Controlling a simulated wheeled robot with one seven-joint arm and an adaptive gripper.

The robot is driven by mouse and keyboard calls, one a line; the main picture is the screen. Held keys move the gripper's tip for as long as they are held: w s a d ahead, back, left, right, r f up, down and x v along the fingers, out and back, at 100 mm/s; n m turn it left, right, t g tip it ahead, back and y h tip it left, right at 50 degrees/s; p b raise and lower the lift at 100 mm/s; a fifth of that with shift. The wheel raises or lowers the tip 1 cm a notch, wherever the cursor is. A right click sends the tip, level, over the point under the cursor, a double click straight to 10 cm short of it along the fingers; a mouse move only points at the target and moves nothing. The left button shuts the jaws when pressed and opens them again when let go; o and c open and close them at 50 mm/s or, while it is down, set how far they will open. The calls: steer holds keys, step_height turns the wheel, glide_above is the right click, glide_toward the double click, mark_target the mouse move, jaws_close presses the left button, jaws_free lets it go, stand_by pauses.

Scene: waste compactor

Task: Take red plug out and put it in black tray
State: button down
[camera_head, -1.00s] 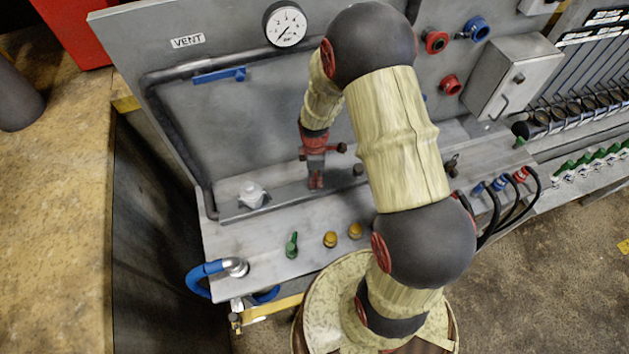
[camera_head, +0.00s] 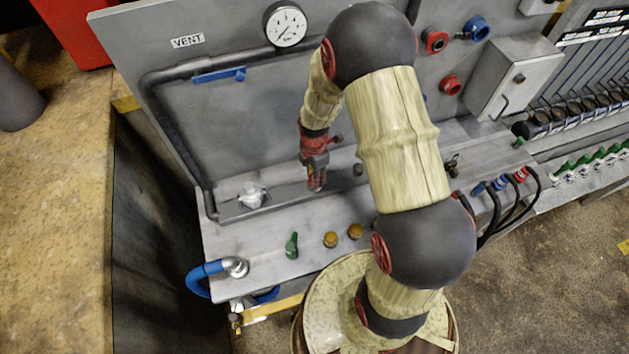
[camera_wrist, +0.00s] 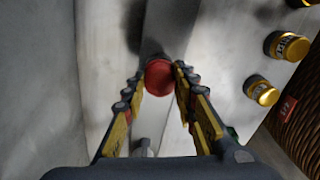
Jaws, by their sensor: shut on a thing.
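The red plug (camera_wrist: 158,77) shows as a round red cap between my fingertips in the wrist view. My gripper (camera_wrist: 160,84) is shut on it, one finger on each side. In the head view my gripper (camera_head: 317,180) points down at the grey ledge of the panel, with red at its tip. I cannot tell there which red is plug and which is gripper, nor whether the plug is still seated. I cannot make out a black tray in either view.
A white fitting (camera_head: 253,195) stands left of my gripper. In front are a green valve (camera_head: 291,245) and yellow knobs (camera_head: 330,239). A blue hose (camera_head: 200,279) is at the left corner. The upright panel with a gauge (camera_head: 286,24) rises behind.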

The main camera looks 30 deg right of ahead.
steer(key=c, duration=1.3)
jaws_free()
steer(key=shift+c, duration=0.2)
steer(key=shift+c, duration=0.4)
steer(key=m, duration=1)
steer(key=shift+m, duration=0.3)
steer(key=m, duration=1)
steer(key=c, duration=0.3)
